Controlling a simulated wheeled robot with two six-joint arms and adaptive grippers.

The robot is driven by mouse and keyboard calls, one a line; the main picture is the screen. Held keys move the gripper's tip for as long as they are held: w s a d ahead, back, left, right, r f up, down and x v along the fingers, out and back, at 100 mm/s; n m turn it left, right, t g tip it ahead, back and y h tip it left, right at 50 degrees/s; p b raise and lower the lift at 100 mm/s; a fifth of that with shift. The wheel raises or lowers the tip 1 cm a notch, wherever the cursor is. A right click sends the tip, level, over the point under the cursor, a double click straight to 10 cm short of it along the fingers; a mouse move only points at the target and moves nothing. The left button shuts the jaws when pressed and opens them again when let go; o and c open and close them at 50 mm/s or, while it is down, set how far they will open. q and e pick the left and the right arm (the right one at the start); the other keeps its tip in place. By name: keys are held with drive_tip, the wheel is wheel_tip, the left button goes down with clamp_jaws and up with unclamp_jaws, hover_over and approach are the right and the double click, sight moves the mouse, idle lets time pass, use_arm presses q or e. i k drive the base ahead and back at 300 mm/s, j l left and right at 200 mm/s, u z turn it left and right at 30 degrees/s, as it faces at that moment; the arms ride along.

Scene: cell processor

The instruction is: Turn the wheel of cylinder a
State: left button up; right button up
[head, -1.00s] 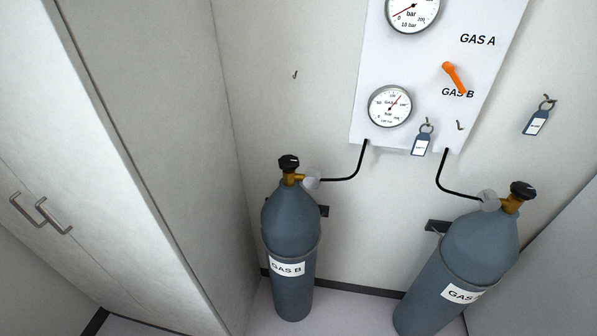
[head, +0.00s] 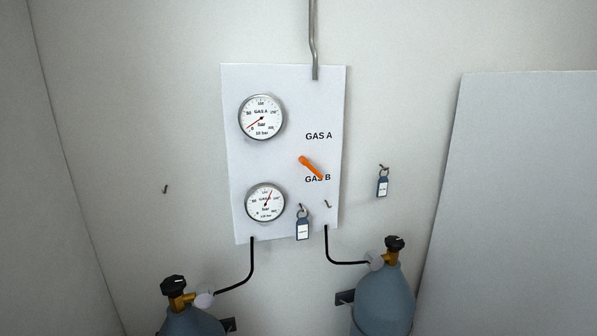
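Two blue-grey gas cylinders stand against the wall, only their upper parts in the head view. The left cylinder (head: 190,323) has a black wheel (head: 174,286) on a brass valve. The right cylinder (head: 384,302) has a black wheel (head: 394,243) on a brass valve. Their labels are out of view now, so I cannot tell from this frame which is cylinder a. Neither of my grippers is in view, and nothing touches the wheels.
A white panel (head: 285,85) on the wall carries an upper GAS A gauge (head: 262,117) with its needle low, a lower gauge (head: 265,202) with its needle up, and an orange lever (head: 311,168) pointing at GAS B. Tags (head: 302,225) hang on hooks. A grey panel (head: 520,200) stands right.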

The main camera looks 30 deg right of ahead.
sight(394, 243)
drive_tip(key=z, duration=1.65)
